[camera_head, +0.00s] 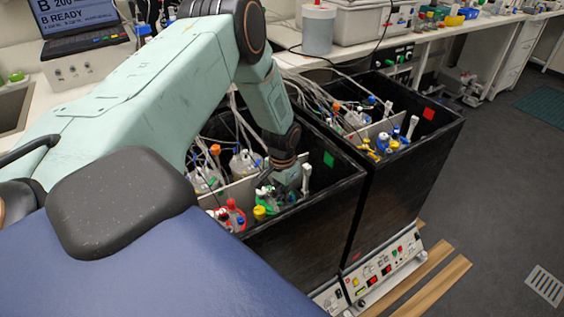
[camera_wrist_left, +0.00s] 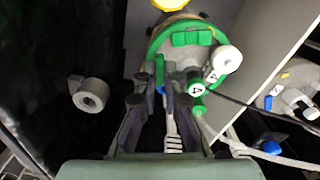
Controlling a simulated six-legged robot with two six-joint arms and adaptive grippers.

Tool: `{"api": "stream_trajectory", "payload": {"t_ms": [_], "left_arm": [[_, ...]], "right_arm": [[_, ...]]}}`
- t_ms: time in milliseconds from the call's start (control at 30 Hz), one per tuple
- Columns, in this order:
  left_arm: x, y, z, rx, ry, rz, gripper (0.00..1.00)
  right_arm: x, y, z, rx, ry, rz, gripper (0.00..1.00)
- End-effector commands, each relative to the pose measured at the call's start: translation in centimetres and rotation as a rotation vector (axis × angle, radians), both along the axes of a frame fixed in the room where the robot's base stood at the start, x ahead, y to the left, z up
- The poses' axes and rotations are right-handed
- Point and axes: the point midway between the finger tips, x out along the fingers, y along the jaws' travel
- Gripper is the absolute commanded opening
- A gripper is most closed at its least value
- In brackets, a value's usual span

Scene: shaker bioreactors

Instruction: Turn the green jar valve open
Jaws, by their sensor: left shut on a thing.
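The green jar (camera_wrist_left: 185,40), with a green collar and a yellow cap, stands in the black shaker box in the left wrist view. In the head view the green jar (camera_head: 262,194) is partly hidden by my left gripper (camera_head: 280,188), which reaches down into the box. In the left wrist view the fingers of my left gripper (camera_wrist_left: 174,82) are at the near side of the green collar. They are shut on the jar's valve, which they mostly hide. My right gripper is not in view.
A red-capped jar (camera_head: 231,216) is beside the green one. The near black box (camera_head: 310,240) has high walls and a pale divider (camera_wrist_left: 255,60). Tubes (camera_head: 232,110) run over its back. A second black box (camera_head: 420,165) stands to the right.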

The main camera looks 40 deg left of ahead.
Motion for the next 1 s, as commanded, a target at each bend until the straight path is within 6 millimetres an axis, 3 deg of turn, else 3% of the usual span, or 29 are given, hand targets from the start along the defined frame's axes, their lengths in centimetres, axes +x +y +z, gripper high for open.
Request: {"api": "stream_trajectory", "payload": {"t_ms": [400, 1000], "left_arm": [[-0.2, 0.0, 0.2, 0.000, 0.005, 0.396, 0.00], [-0.2, 0.0, 0.1, 0.001, 0.004, 0.941, 0.00]], "right_arm": [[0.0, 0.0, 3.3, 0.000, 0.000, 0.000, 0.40], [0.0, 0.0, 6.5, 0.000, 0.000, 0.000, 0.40]]}}
